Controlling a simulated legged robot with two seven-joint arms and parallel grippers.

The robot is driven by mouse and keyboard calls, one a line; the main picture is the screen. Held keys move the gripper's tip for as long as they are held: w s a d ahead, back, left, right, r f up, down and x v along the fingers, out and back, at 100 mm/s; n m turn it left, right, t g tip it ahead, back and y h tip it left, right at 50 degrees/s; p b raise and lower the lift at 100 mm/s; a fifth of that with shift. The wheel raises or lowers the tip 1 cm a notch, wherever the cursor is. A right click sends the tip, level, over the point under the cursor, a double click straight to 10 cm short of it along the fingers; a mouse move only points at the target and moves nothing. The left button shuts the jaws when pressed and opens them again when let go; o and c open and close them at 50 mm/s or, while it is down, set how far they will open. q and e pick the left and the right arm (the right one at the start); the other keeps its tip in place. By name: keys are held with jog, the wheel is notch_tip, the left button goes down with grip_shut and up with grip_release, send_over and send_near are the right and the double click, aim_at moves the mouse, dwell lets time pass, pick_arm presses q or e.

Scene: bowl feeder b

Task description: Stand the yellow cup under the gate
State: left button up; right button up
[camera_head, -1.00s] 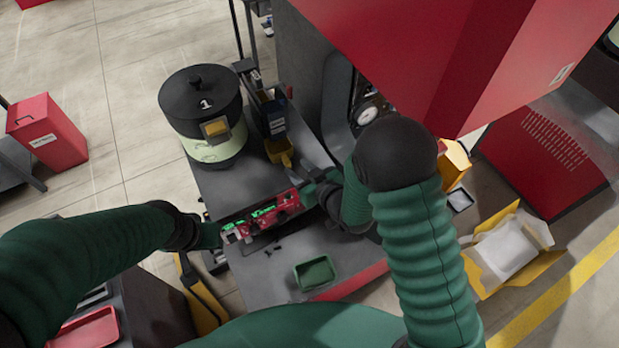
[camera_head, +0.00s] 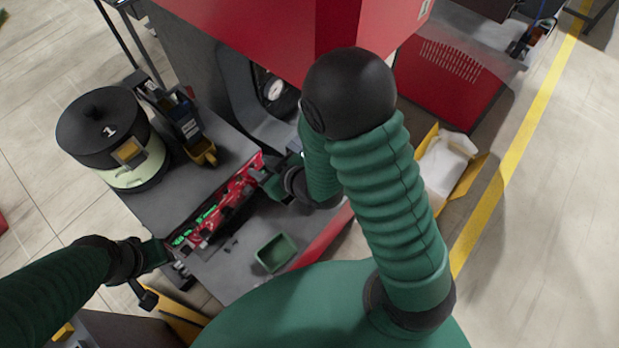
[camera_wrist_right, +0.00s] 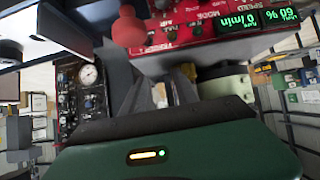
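A small yellow cup-like piece (camera_head: 204,153) shows at the foot of a dark blue unit, behind the red control panel. A tan-yellow plate (camera_head: 129,152) sits on the front of the black lidded drum (camera_head: 105,130) marked 1; I cannot tell if it is the gate. My right gripper (camera_head: 270,182) is by the right end of the panel, apart from the cup. In the right wrist view its grey fingers (camera_wrist_right: 163,92) look apart, with nothing clear between them. My left gripper (camera_head: 163,252) is by the panel's left end, its fingers too small to read.
The red control panel (camera_head: 222,205) with green displays lies between my grippers. A green tray (camera_head: 276,253) is on the grey table in front. A big red housing (camera_head: 270,35) overhangs behind. A pressure gauge (camera_wrist_right: 88,75) shows at left in the wrist view.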

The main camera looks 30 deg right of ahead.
jog(key=s+d+g+h, duration=0.1)
jog(key=d, duration=0.1)
jog(key=d+m+h, duration=0.1)
jog(key=d, duration=0.1)
jog(key=s+d+r+m+g+h, duration=0.1)
jog(key=d, duration=0.1)
jog(key=shift+s+d+r+g, duration=0.1)
jog(key=shift+s+d+g, duration=0.1)
jog(key=shift+s+g, duration=0.1)
jog(key=s+d+r+m+g, duration=0.1)
jog(key=s+g, duration=0.1)
jog(key=s, duration=0.3)
jog(key=s+d+r+m+g+h, duration=0.1)
jog(key=s+r+g, duration=0.1)
jog(key=s, duration=0.3)
jog(key=shift+s+d+m+g, duration=0.35)
jog(key=shift+m+g, duration=0.05)
jog(key=shift+g, duration=0.1)
jog(key=shift+w, duration=0.1)
jog(key=shift+d, duration=0.2)
jog(key=shift+a, duration=0.1)
jog(key=shift+o, duration=0.4)
